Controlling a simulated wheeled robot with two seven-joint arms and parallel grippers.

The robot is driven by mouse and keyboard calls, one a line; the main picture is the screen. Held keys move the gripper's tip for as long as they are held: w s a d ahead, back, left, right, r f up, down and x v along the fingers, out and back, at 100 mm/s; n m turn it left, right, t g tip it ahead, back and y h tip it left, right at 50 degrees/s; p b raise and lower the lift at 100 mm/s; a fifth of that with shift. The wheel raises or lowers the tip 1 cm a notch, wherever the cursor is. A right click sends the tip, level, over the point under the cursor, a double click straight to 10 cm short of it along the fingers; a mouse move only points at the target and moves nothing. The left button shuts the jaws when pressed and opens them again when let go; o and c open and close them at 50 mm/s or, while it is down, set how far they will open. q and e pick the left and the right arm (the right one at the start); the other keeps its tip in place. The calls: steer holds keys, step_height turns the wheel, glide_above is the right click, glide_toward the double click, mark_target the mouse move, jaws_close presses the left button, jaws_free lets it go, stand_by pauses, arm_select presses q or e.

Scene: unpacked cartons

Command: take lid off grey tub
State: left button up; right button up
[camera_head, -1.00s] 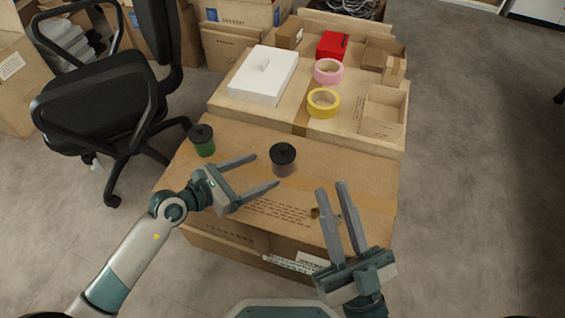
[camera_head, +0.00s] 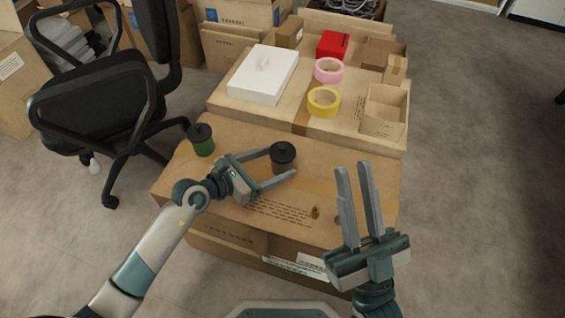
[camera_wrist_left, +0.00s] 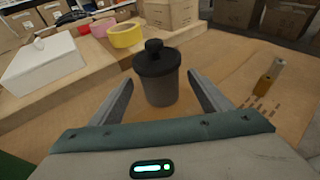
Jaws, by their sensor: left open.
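The grey tub (camera_head: 283,165) stands upright on the near carton, and its black knobbed lid (camera_head: 283,151) is on it. In the left wrist view the grey tub (camera_wrist_left: 160,92) and its lid (camera_wrist_left: 156,60) are centred between the fingers. My left gripper (camera_head: 282,167) is open, with one finger on each side of the tub; I cannot tell whether either finger touches it. It also shows in the left wrist view (camera_wrist_left: 162,92). My right gripper (camera_head: 354,168) is apart from the tub, at the carton's right side, its fingers parallel with a gap and nothing between them.
A green tub (camera_head: 201,142) with a black lid stands at the near carton's (camera_head: 230,133) left edge. Small items (camera_head: 316,212) lie near my right gripper. Yellow tape (camera_head: 323,101), pink tape (camera_head: 329,70) and a white box (camera_head: 263,75) are on the carton behind. An office chair (camera_head: 100,105) stands left.

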arm_select(q)
steer(key=shift+w+d+f, duration=0.2)
steer(key=shift+w+d, duration=0.1)
steer(key=shift+d, duration=0.2)
steer(key=c, duration=1.2)
steer(key=shift+c, duration=0.2)
steer(key=shift+r, duration=0.15)
